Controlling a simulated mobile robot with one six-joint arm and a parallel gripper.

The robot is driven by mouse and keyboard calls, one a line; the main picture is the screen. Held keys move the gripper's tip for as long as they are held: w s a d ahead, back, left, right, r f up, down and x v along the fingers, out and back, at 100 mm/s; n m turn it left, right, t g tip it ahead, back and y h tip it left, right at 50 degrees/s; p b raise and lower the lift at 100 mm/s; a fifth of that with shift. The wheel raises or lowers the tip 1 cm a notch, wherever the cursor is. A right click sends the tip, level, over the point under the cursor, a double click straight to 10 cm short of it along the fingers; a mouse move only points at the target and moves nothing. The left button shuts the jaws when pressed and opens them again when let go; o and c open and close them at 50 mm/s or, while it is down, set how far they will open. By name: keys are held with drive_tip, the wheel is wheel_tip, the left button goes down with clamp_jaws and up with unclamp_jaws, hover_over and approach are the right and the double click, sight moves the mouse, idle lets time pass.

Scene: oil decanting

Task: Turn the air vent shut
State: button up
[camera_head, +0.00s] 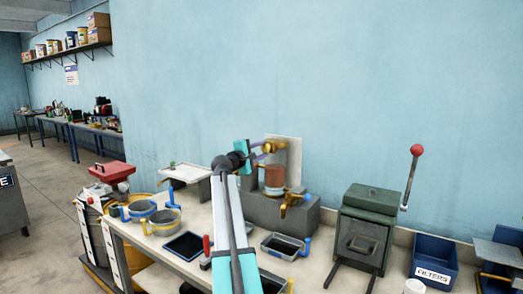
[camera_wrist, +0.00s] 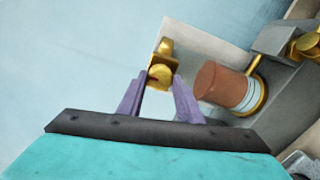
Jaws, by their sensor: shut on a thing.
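The air vent (camera_wrist: 160,73) is a small brass fitting with a round knob, in front of a pale plate (camera_wrist: 204,48) on the wall side. My gripper (camera_wrist: 159,84) has its two purple fingers closed around the brass knob, one on each side. In the head view, my gripper (camera_head: 256,151) reaches the brass vent (camera_head: 269,147) from the left. The fingertips are small there and partly hidden by the wrist. The vent's exact turn angle cannot be told.
A copper-brown cylinder (camera_head: 274,177) stands just below the vent on a grey block (camera_head: 262,210); it also shows close right in the wrist view (camera_wrist: 222,86). A brass tap (camera_head: 291,200) juts forward. A green press (camera_head: 364,225) with a red-knobbed lever stands right. Trays and pots crowd the bench.

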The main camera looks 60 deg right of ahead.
idle(0.3)
drive_tip(key=o, duration=1)
drive_tip(key=shift+o, duration=0.2)
drive_tip(key=shift+a, duration=0.1)
drive_tip(key=a+b, duration=0.3)
drive_tip(key=a, duration=1)
drive_tip(key=shift+a, duration=0.3)
drive_tip(key=shift+f, duration=0.1)
